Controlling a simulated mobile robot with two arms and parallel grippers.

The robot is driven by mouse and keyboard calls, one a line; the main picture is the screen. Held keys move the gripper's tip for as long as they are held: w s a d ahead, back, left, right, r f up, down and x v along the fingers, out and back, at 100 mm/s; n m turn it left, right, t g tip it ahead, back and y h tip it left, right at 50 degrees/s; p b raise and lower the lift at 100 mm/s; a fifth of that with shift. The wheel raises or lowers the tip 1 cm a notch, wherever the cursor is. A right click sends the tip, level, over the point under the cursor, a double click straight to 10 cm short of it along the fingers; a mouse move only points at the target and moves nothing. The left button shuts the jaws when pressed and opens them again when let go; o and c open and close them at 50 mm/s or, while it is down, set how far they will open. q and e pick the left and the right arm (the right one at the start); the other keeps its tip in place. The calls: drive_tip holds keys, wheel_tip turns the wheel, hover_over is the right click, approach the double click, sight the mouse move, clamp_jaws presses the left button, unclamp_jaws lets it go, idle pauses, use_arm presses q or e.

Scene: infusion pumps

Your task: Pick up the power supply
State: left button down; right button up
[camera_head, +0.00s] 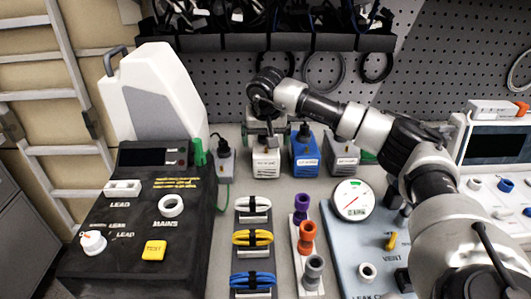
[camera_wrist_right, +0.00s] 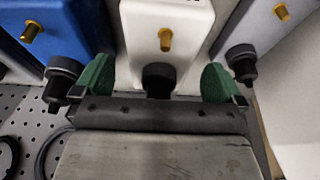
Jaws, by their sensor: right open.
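Several box-shaped power supplies stand in a row at the back of the bench: a white one (camera_head: 266,163), a blue one (camera_head: 305,153) to its right, and grey ones to the left (camera_head: 225,165) and far right (camera_head: 341,155). My right gripper (camera_head: 267,136) is over the white one, open, with green fingertips. In the right wrist view the white power supply (camera_wrist_right: 167,35) lies between the spread fingers (camera_wrist_right: 158,80), with a brass peg and a black plug on it. Whether the fingers touch it I cannot tell. My left gripper is out of view.
Blue (camera_wrist_right: 60,40) and grey (camera_wrist_right: 262,30) boxes stand close on either side of the fingers. A perforated panel (camera_head: 430,80) with hanging cable loops is behind. A black test console (camera_head: 130,220), cable rack and gauge board (camera_head: 340,240) are in front.

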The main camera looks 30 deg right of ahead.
drive_tip(key=shift+x, duration=0.85)
drive_tip(key=c, duration=1.1)
drive_tip(key=shift+r, duration=0.15)
drive_tip(key=shift+c, duration=1)
drive_tip(key=shift+r, duration=0.1)
